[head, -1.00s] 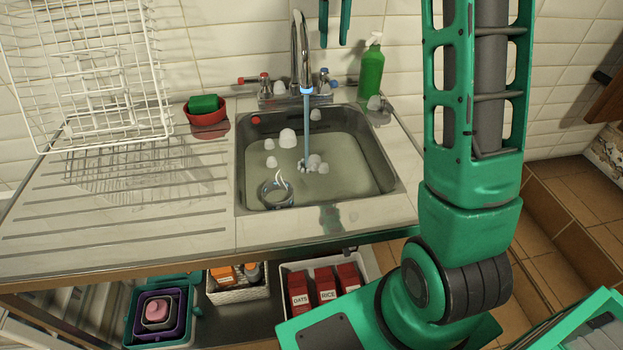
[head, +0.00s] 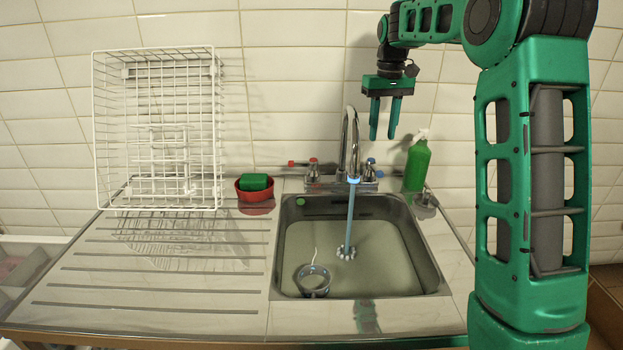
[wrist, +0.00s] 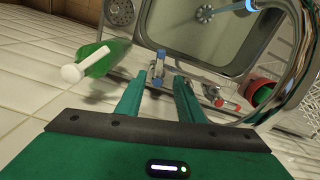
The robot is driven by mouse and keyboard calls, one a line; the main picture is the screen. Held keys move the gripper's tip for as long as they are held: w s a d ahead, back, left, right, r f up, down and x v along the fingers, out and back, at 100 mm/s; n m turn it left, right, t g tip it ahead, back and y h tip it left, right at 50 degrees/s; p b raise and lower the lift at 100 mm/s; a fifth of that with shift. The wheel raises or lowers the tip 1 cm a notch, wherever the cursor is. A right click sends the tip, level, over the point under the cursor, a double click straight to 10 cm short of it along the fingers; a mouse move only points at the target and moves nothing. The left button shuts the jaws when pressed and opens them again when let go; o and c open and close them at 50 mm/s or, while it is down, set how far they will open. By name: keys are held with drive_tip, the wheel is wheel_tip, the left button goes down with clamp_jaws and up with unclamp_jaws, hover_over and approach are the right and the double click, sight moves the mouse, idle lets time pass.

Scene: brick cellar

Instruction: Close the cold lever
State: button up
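The cold lever (head: 379,174), with blue marks, is on the right of the chrome tap (head: 350,140). It points forward, toward the sink. A blue stream (head: 350,220) runs from the spout into the sink. My gripper (head: 383,137) hangs above the cold lever, fingers down, apart and empty. In the wrist view the blue-marked cold lever (wrist: 157,81) shows between and beyond the fingertips of my gripper (wrist: 160,85); I see no contact. The red-marked hot lever (head: 300,163) points left; it also shows in the wrist view (wrist: 222,101).
A green soap bottle (head: 417,165) stands right of the tap, close to my gripper. A red bowl with a green sponge (head: 256,183) is left of it. A white wire rack (head: 158,130) stands on the left. The sink (head: 425,258) holds water and a cup (head: 313,281).

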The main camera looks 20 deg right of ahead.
drive_tip(key=c, duration=0.5)
drive_tip(key=shift+s+d+r, duration=0.1)
drive_tip(key=shift+s, duration=0.25)
clamp_jaws()
drive_tip(key=s+f+m, duration=0.2)
drive_tip(key=s+f, duration=0.1)
drive_tip(key=s, duration=1.1)
drive_tip(key=s+f+m, duration=0.2)
drive_tip(key=s+f, duration=0.2)
drive_tip(key=s, duration=1.1)
drive_tip(key=s+d+f+m, duration=0.1)
drive_tip(key=s+f, duration=0.3)
drive_tip(key=s, duration=1)
drive_tip(key=shift+s+d+f+m, duration=0.15)
drive_tip(key=shift+s+m, duration=0.2)
drive_tip(key=shift+m, duration=0.25)
drive_tip(key=shift+s, duration=0.1)
